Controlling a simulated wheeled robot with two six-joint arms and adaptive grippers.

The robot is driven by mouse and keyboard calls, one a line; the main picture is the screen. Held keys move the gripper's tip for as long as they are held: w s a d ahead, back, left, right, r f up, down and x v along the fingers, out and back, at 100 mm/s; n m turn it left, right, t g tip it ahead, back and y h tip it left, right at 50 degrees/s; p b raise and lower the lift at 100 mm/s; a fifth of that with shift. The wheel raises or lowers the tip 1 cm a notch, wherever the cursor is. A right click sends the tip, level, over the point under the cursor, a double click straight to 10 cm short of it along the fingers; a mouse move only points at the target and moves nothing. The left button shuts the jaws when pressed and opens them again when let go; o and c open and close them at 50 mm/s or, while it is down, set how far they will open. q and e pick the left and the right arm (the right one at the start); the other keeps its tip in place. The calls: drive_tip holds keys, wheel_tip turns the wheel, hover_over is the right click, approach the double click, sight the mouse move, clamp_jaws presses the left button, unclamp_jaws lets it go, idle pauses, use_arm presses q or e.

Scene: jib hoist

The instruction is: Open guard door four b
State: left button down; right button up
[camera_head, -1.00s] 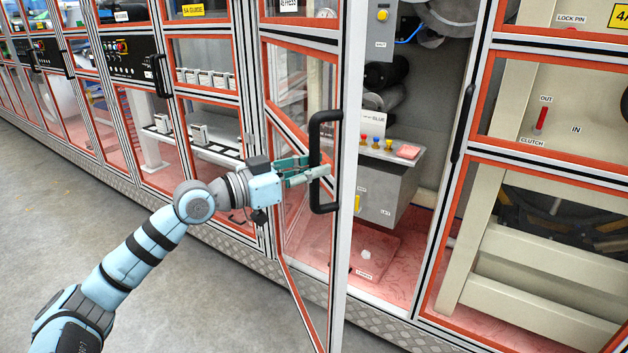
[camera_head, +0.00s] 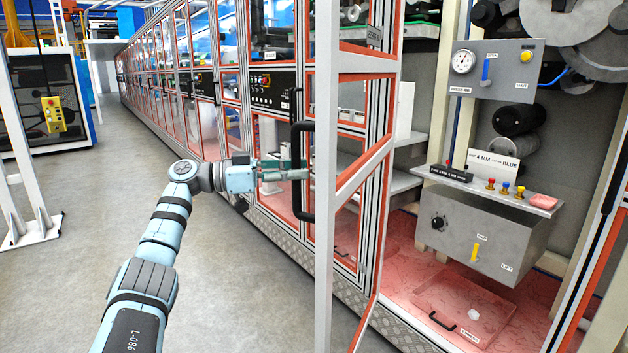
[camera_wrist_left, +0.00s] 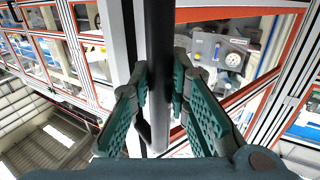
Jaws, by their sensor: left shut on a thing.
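The guard door (camera_head: 324,215), a tall light metal frame with orange inner edging and clear panels, stands swung out from the machine in the head view. Its black bar handle (camera_head: 299,172) is upright on the door's outer post. My left gripper (camera_head: 300,174) is shut on the handle at about its middle. In the left wrist view the dark handle bar (camera_wrist_left: 159,60) runs between the green finger pads of my left gripper (camera_wrist_left: 161,100). A label on the door is not readable. My right gripper is in neither view.
Behind the opening are a grey control box (camera_head: 478,230), a gauge panel (camera_head: 492,68) and a red floor with a tray (camera_head: 465,310). More closed guard panels run back at the left. Grey floor (camera_head: 235,290) before the machine is clear. A white stand (camera_head: 35,235) is at far left.

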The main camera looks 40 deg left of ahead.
use_arm(q)
drive_tip(key=shift+a, duration=0.3)
drive_tip(key=c, duration=1.8)
unclamp_jaws()
drive_tip(key=shift+c, duration=0.2)
drive_tip(key=shift+o, duration=0.2)
drive_tip(key=shift+w+f, duration=0.1)
drive_tip(key=v, duration=1.2)
